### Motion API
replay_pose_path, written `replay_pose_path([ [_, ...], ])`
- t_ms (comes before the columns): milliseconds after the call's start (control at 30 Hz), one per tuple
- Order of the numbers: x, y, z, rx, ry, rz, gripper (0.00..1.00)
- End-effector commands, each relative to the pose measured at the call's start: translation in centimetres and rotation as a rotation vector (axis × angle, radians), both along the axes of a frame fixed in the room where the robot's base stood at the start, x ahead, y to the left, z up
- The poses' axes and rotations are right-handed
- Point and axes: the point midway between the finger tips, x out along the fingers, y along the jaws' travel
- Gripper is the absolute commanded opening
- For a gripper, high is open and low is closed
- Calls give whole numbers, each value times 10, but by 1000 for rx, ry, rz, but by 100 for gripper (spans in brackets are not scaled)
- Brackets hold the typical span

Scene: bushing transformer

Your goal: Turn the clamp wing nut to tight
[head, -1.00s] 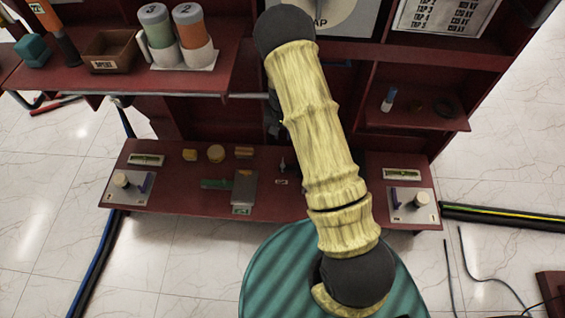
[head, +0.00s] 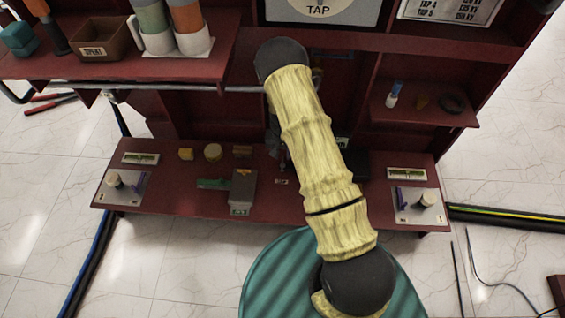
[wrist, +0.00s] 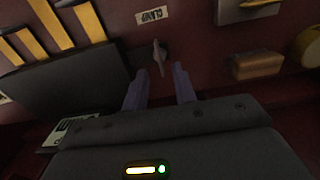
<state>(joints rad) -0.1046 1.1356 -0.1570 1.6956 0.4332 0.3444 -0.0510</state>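The clamp wing nut (wrist: 158,55) shows in the wrist view as a small grey upright wing on a dark round base, beside the white CLAMP label (wrist: 152,15). My gripper (wrist: 160,82) is open, its two purple-grey fingers apart. The wing nut appears just beyond the fingertips, roughly in line with the gap and a little left of its middle. No contact is visible. In the head view my arm covers most of the gripper; the small CLAMP label (head: 281,181) lies on the lower shelf left of the arm.
In the wrist view, a dark box with yellow bars (wrist: 65,80) stands close left of the fingers. A yellow block (wrist: 258,65) is to the right.

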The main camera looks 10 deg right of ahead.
Motion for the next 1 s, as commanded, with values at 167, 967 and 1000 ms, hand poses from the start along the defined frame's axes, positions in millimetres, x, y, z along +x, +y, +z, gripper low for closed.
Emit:
replay_pose_path([
  [167, 0, 0, -32, 0, 1, -1, 27],
  [967, 0, 0, -41, 0, 0, -4, 0],
  [1000, 0, 0, -41, 0, 1, -7, 0],
])
